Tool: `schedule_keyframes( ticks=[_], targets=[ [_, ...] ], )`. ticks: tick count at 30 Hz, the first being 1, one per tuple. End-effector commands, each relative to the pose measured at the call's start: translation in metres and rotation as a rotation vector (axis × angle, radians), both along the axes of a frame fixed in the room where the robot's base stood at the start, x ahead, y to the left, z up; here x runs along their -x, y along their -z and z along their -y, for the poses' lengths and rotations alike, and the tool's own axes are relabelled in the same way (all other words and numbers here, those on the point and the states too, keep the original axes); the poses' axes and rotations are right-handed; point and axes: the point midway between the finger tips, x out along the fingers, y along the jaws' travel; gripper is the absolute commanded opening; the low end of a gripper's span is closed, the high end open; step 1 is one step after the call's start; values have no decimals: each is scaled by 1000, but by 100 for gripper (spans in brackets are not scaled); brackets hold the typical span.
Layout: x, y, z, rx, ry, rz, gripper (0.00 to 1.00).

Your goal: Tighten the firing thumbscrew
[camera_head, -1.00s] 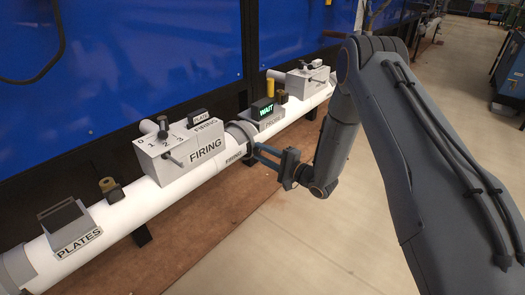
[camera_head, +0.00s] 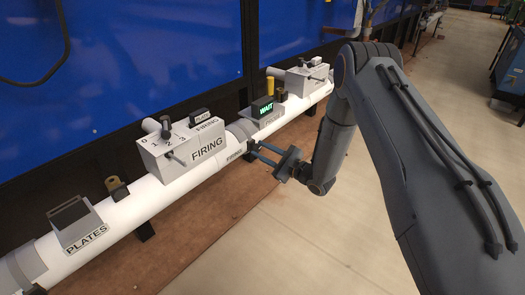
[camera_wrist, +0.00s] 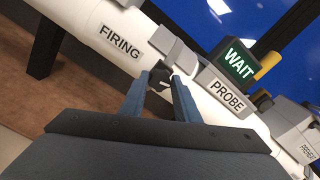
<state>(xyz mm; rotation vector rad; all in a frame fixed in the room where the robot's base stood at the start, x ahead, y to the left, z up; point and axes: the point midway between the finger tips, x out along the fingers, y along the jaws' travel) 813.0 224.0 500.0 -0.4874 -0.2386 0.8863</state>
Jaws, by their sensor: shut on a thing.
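The firing thumbscrew (camera_wrist: 157,78) shows in the wrist view as a small dark knob at the pipe collar, beside the FIRING label (camera_wrist: 120,42). My gripper (camera_wrist: 161,80) has its two blue-grey fingers on either side of the knob and is shut on it. The fingers partly hide the knob. In the head view my gripper (camera_head: 252,150) reaches in from the right to the white pipe's (camera_head: 165,197) near side, by the collar (camera_head: 243,131). The knob is too small and covered to make out there.
The grey FIRING box (camera_head: 182,150) with its lever and the PLATES box (camera_head: 78,226) sit on the pipe to the left. The probe unit with its green WAIT display (camera_head: 265,110) is just right of the collar. Blue panels stand behind; open floor lies in front.

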Motion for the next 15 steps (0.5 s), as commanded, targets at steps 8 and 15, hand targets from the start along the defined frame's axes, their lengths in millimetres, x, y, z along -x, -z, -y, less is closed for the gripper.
schedule_keyframes(
  ticks=[8,15],
  targets=[
    [2,2,-2,-51,-5,-70,6],
    [3,2,-2,-62,-5,-85,6]
  ],
)
